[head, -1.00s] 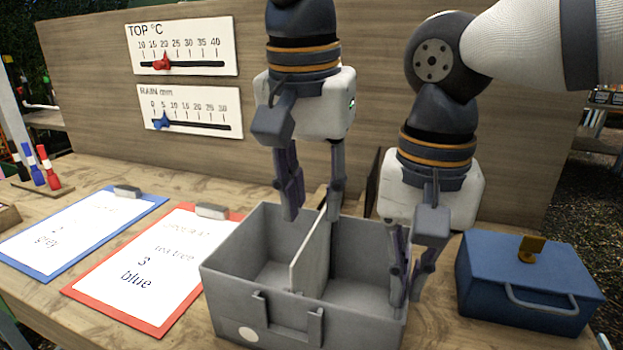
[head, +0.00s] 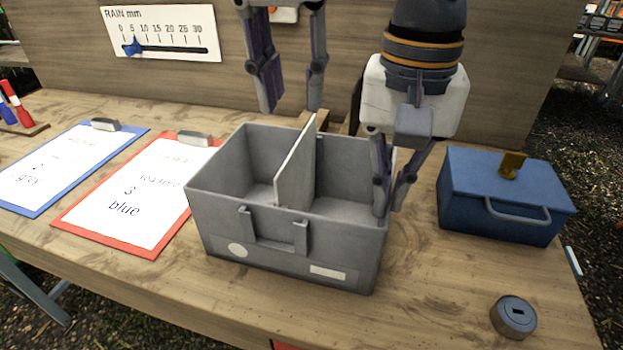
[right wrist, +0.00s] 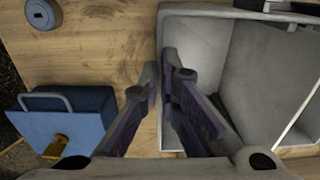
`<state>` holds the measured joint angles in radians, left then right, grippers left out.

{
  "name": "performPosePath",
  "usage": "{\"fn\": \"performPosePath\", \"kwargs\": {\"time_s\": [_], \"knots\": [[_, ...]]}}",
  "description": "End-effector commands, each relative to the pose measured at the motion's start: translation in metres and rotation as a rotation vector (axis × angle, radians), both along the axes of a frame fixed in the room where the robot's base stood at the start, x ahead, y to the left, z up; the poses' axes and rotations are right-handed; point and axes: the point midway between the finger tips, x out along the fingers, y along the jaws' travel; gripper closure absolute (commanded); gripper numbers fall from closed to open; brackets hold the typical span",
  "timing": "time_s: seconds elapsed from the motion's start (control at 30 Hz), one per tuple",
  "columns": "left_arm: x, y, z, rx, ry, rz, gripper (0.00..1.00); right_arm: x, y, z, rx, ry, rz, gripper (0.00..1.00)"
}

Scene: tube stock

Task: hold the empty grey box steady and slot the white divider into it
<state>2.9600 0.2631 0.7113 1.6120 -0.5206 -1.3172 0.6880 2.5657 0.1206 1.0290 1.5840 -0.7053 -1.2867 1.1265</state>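The grey box (head: 222,225) stands on the table in the middle of the head view. The white divider (head: 296,168) stands inside it, running front to back between two compartments. My left gripper (head: 291,106) is open and empty, above and behind the box, apart from the divider. My right gripper (head: 383,208) straddles the box's right wall, one finger inside and one outside, shut on it. The right wrist view shows the gripper (right wrist: 160,75) on the box wall (right wrist: 200,12).
A blue box (head: 500,215) with a handle and brass latch stands right of the grey box. A dark round weight (head: 513,316) lies at the front right. Red (head: 72,219) and blue (head: 32,211) clipboards lie to the left. A wooden board (head: 345,65) rises behind.

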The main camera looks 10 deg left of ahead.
Motion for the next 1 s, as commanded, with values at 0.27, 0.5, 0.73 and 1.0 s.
{"fn": "performPosePath", "kwargs": {"time_s": [0.27, 0.5, 0.73, 1.0], "knots": [[0.0, 0.0, 0.0, 0.0, 0.0, 0.0, 0.72, 0.0, 0.0, 0.0, 0.001, -0.001, 0.0, 1.0], [0.0, 0.0, 0.0, 0.0, 0.0, 0.0, 0.72, 0.0, 0.0, 0.0, 0.001, -0.001, 0.0, 0.72], [0.0, 0.0, 0.0, 0.0, 0.0, 0.0, 0.72, 0.0, 0.0, 0.001, 0.0, -0.001, 0.0, 0.72], [0.0, 0.0, 0.0, 0.0, -0.001, 0.0, 0.72, 0.001, 0.0, 0.054, 0.002, -0.008, -0.003, 0.72]]}}
